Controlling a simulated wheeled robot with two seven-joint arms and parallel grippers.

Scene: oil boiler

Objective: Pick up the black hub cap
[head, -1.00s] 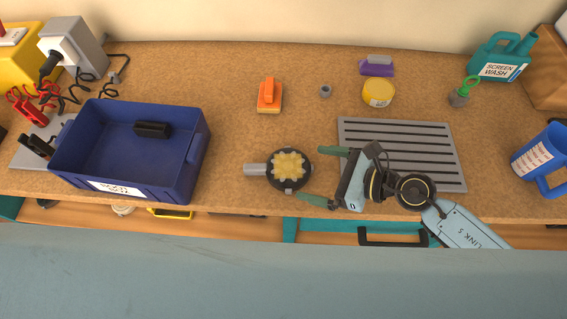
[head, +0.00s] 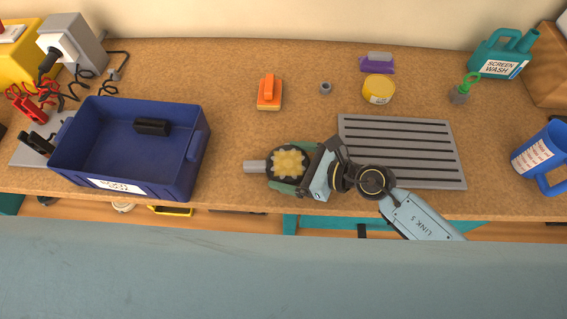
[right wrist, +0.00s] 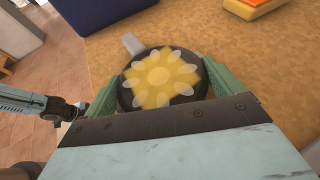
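The black hub cap seems to be the round black disc (head: 289,163) with a yellow flower-like pattern, lying near the bench's front edge. It also shows in the right wrist view (right wrist: 160,80). A grey tab sticks out from its far side. My right gripper (head: 284,168) is low around the disc, one green finger on each side. In the right wrist view the fingers (right wrist: 162,78) stand apart, close to the disc's rim; whether both touch it is hard to tell. My left gripper is not in view.
A blue bin (head: 200,150) with a black cylinder (head: 152,127) inside stands to the left. A slotted grey plate (head: 455,160) lies to the right. An orange block (head: 269,92), a small grey ring (head: 325,88) and a yellow tin (head: 378,88) sit farther back.

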